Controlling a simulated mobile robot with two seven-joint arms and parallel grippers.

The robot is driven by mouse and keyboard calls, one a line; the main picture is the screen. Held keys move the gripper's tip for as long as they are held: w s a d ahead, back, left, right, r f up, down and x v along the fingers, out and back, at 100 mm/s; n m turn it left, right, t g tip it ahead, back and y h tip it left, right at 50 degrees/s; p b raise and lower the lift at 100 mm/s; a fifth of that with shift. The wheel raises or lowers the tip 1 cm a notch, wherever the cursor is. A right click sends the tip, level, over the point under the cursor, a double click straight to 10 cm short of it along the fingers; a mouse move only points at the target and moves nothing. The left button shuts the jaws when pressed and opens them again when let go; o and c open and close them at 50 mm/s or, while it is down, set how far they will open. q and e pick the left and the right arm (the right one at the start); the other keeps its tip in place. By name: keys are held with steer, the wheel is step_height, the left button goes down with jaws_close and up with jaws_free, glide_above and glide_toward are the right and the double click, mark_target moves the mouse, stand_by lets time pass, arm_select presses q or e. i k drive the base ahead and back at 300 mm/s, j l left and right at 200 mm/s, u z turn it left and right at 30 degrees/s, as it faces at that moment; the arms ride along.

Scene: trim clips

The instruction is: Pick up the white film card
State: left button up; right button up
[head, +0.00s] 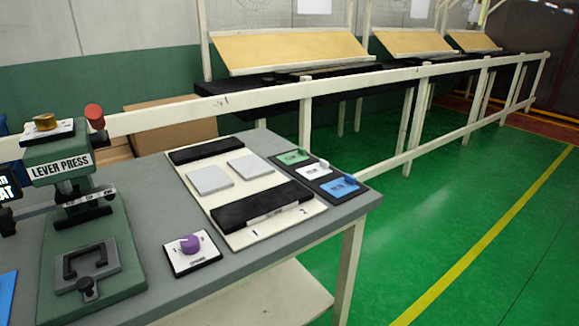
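The white film card (313,170) lies in the middle of a black holder (331,198) near the right end of the grey table. A green card (292,157) is behind it and a blue card (339,188) is in front of it in the same holder. Each card has a small raised tab at its right side. Neither of my grippers shows in the head view, so I cannot see their state.
The grey table (225,262) bears a green lever press (92,255), a purple knob (190,244) on a small plate, and a cream board (234,238) with two grey pads and black bars. A white rail (265,96) runs behind the table. Green floor is clear at right.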

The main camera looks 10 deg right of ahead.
mark_target(315, 171)
steer(key=i+l+u, duration=0.15)
steer(key=l+u, duration=0.15)
steer(key=l, duration=0.45)
steer(key=i+l+u, duration=0.1)
steer(key=l+u, duration=0.2)
steer(key=l, duration=0.5)
steer(key=l+u, duration=0.1)
steer(key=l, duration=1.5)
steer(key=i, duration=0.05)
